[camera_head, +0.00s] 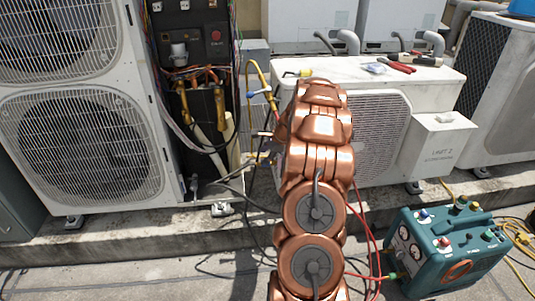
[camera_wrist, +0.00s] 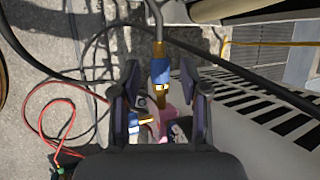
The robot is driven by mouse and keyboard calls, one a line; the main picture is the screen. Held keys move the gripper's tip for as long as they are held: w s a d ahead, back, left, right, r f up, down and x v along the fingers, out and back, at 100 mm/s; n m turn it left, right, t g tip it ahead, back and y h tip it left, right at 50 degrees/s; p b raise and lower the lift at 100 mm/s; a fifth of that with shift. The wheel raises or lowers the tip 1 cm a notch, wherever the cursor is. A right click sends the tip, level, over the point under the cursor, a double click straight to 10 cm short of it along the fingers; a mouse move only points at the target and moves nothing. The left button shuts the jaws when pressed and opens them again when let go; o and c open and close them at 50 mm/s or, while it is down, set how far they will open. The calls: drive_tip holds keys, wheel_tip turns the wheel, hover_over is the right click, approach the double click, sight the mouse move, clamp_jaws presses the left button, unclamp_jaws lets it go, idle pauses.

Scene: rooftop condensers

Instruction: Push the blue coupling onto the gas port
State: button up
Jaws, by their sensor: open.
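In the wrist view, a blue coupling (camera_wrist: 160,71) with a brass collar hangs at the end of a dark hose. It lies between the two fingers of my gripper (camera_wrist: 166,82), which is open with a gap on either side of it. Brass fittings (camera_wrist: 160,92) show just below the coupling, by a pinkish part; I cannot tell which is the gas port or whether the coupling is seated. A second blue part (camera_wrist: 133,128) with a brass end lies lower left. In the head view, my arm hides the gripper and most of the work area.
The white condenser (camera_head: 385,85) stands behind my arm, with red-handled pliers (camera_head: 400,67) on top. An opened unit with a dark panel (camera_head: 190,40) stands left. A teal machine (camera_head: 450,250) sits lower right. Red and black hoses loop across the ground near my arm.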

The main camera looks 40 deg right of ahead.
sight(258, 163)
drive_tip(key=b+x, duration=0.1)
drive_tip(key=x, duration=0.4)
drive_tip(key=shift+w+a+f, duration=0.15)
drive_tip(key=shift+f, duration=0.15)
drive_tip(key=shift+c, duration=0.4)
clamp_jaws()
